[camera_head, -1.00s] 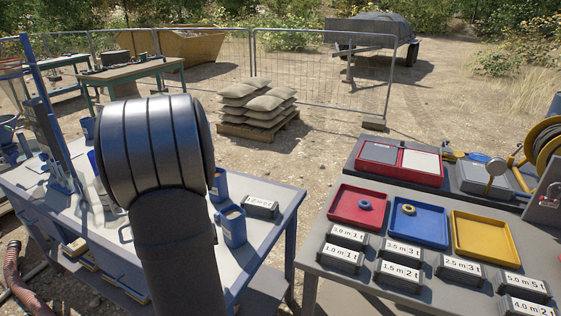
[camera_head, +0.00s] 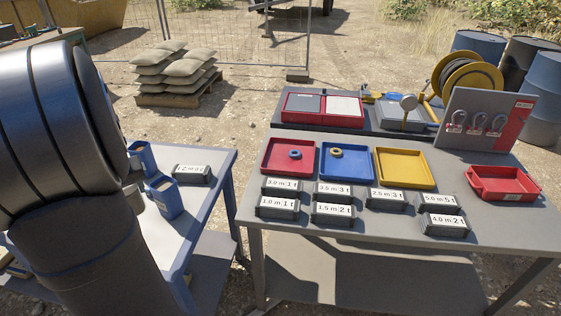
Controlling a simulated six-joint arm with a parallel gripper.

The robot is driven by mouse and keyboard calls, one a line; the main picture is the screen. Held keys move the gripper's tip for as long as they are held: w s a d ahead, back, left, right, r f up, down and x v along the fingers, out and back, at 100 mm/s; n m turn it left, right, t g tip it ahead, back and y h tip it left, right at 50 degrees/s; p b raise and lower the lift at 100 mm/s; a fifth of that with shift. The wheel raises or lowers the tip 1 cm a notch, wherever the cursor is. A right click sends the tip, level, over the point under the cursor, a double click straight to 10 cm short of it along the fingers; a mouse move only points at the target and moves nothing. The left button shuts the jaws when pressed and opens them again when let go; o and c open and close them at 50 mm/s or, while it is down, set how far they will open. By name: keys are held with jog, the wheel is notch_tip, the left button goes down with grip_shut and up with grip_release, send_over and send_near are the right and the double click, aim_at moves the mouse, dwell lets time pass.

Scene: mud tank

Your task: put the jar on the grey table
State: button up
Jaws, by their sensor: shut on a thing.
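The grey table (camera_head: 355,243) stands at the right in the head view, with trays and labelled blocks on its top. I cannot make out a jar in this view. My gripper is not in view. My own large dark arm link fills the left side and hides much of the blue-framed table (camera_head: 200,222).
Two blue containers (camera_head: 163,197) and a labelled block (camera_head: 192,174) stand on the blue-framed table. The grey table holds red, blue and yellow (camera_head: 405,168) trays, a red bin (camera_head: 503,184), a shackle board (camera_head: 488,120) and several labelled blocks. Its front strip is clear.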

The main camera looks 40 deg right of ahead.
jog(key=s+d+r+m+h, duration=0.2)
jog(key=d+m, duration=0.5)
jog(key=d, duration=3.2)
jog(key=s+d+f+m+g+h, duration=0.25)
jog(key=s+d+m, duration=0.35)
jog(key=s+d, duration=2.35)
jog(key=shift+y, duration=0.25)
jog(key=shift+w+d+f, duration=0.35)
jog(key=shift+w+f, duration=1.65)
jog(key=shift+f, duration=0.55)
jog(key=shift+w+d+f, duration=0.3)
jog(key=shift+w+f, duration=1.7)
jog(key=shift+f, duration=0.6)
jog(key=shift+w+d+f, duration=0.35)
jog(key=shift+w+f, duration=1.65)
jog(key=shift+f, duration=0.55)
jog(key=shift+f, duration=0.15)
